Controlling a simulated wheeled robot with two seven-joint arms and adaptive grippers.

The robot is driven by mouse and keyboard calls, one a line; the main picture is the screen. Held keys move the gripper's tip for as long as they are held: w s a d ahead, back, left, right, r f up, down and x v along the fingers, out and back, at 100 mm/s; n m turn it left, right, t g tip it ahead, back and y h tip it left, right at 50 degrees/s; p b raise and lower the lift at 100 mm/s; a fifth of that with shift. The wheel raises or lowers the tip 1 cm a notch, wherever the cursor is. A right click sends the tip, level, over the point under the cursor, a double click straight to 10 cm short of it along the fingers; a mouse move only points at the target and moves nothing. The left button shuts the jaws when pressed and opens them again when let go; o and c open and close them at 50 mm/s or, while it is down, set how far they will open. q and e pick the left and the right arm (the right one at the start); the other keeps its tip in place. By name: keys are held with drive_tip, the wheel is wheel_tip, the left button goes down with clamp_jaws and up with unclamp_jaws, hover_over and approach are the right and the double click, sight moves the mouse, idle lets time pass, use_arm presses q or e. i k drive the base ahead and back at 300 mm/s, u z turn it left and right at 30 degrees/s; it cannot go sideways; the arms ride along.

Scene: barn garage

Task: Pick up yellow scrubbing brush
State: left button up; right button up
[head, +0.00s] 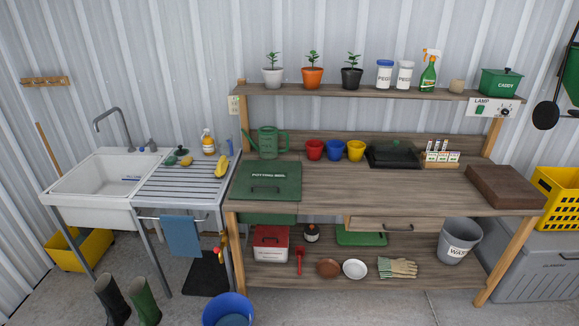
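A bright yellow elongated object (221,167), which looks like the yellow scrubbing brush, lies on the right part of the slatted metal draining rack (172,187), beside the sink. Its bristles are too small to make out. A smaller dull-yellow item (186,161) lies further left on the rack, near a dark green item (181,151); I cannot tell exactly what either is. Neither of my grippers shows in the head view.
An orange bottle (208,143) stands behind the yellow object. A white sink (95,185) is to the left. The wooden potting bench (330,185) with a green watering can (268,143) is to the right. A blue bucket (228,309) and boots (143,302) stand on the floor in front.

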sight(223, 164)
drive_tip(key=z, duration=0.4)
drive_tip(key=i, duration=2.5)
drive_tip(key=u, duration=1.25)
